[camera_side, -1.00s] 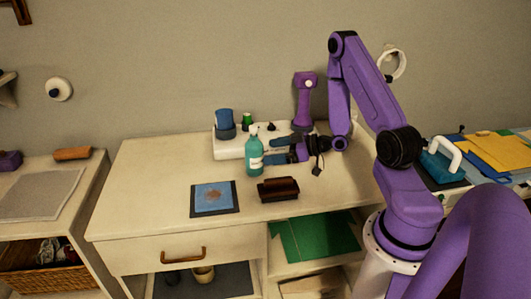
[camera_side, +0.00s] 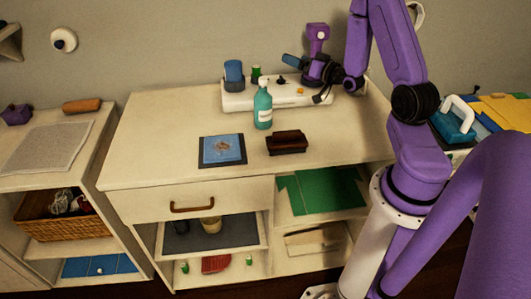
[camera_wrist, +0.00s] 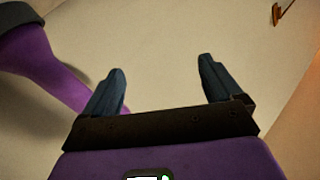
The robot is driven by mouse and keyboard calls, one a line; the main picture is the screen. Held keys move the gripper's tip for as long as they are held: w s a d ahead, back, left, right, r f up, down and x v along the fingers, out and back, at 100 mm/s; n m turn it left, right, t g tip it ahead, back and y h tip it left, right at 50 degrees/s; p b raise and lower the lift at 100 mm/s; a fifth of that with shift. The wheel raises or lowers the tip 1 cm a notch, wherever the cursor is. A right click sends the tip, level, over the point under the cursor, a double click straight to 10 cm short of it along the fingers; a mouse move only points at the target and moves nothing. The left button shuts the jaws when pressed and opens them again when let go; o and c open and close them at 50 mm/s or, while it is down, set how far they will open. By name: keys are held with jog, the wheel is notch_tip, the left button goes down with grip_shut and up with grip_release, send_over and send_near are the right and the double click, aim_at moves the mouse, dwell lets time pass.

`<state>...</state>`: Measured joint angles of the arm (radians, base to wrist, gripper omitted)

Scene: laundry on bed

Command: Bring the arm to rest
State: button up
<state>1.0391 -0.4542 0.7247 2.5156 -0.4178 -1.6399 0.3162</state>
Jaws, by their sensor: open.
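My gripper (camera_side: 303,78) is at the back right of the white dresser top (camera_side: 160,135), above the right part of a white tray. Its blue-grey fingers stand apart; in the wrist view the gripper (camera_wrist: 160,68) is open, with nothing between the fingers and plain wall beyond. A teal spray bottle (camera_side: 263,108) stands upright, apart from the gripper. A dark brown brush-like block (camera_side: 287,141) and a blue cloth square on a dark mat (camera_side: 221,148) lie in front.
The white tray (camera_side: 240,102) holds a blue item (camera_side: 233,72) and a green one. A side shelf with a wicker basket (camera_side: 50,228) is at left. The front left of the dresser top is clear.

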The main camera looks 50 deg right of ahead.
jog(key=w+a+r+n+g+y, duration=0.1)
jog(key=w+a+n+g+y, duration=0.15)
jog(key=w+a, duration=0.45)
jog(key=w+a+r+n+g+y, duration=0.15)
jog(key=a+n, duration=0.25)
jog(key=a, duration=0.7)
jog(key=s+a+f+n+g+y, duration=0.25)
jog(key=s+a, duration=0.25)
jog(key=a, duration=0.5)
jog(key=s+a+n+g, duration=0.4)
jog(key=s+a+g, duration=0.3)
jog(key=s, duration=0.7)
jog(key=s+d+r+n+g+h, duration=0.1)
jog(key=s+n+g, duration=0.1)
jog(key=s, duration=0.6)
jog(key=s+d+r+n+g+h, duration=0.1)
jog(key=s+d+n+g+h, duration=0.1)
jog(key=s, duration=0.7)
jog(key=shift+r+n, duration=0.3)
jog(key=shift+n, duration=0.5)
